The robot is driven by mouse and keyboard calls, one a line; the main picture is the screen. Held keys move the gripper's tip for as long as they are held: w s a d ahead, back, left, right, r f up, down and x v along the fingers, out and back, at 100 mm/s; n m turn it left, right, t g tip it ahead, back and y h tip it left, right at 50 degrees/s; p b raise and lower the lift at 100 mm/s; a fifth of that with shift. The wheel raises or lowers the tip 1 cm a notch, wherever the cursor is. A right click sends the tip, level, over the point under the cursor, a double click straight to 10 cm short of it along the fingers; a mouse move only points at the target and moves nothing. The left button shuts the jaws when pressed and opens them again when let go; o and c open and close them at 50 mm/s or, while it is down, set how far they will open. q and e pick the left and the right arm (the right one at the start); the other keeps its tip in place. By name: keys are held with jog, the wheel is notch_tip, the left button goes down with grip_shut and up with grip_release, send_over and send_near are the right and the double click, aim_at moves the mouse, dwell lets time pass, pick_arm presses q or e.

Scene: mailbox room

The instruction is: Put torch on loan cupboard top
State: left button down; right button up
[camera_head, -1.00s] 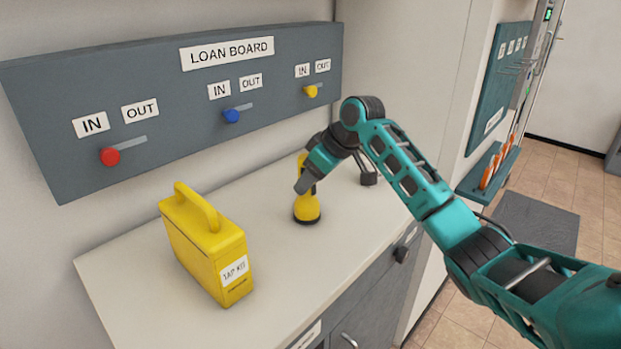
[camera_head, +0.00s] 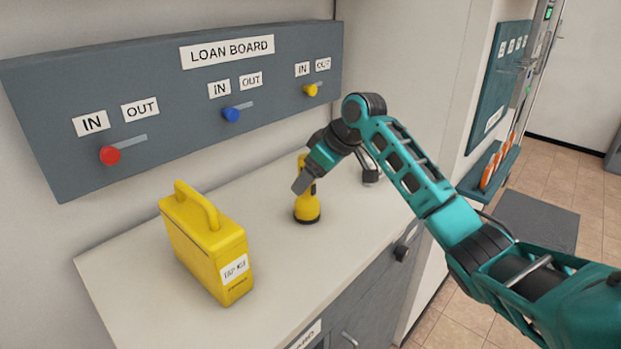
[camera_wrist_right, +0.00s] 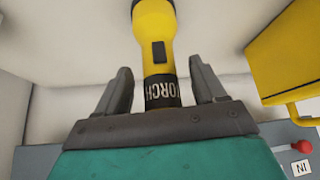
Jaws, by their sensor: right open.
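The yellow torch (camera_head: 307,207) stands upright on its dark head on the pale top of the loan cupboard (camera_head: 262,262). My right gripper (camera_head: 304,182) is at the torch's upper part in the head view and hides some of it. In the right wrist view the torch (camera_wrist_right: 156,40) lies between the two open fingers of the right gripper (camera_wrist_right: 162,88). The dark band lettered TORCH is between the fingers, with a gap visible on each side. My left gripper is not in view.
A yellow case (camera_head: 207,248) with a handle stands left of the torch. The loan board (camera_head: 180,105) with red, blue and yellow sliders is on the wall behind. A dark object (camera_head: 371,172) is behind my right wrist. The front cupboard top is clear.

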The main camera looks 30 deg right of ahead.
jog(key=v, duration=1.1)
jog(key=shift+r, duration=0.25)
jog(key=shift+d, duration=0.15)
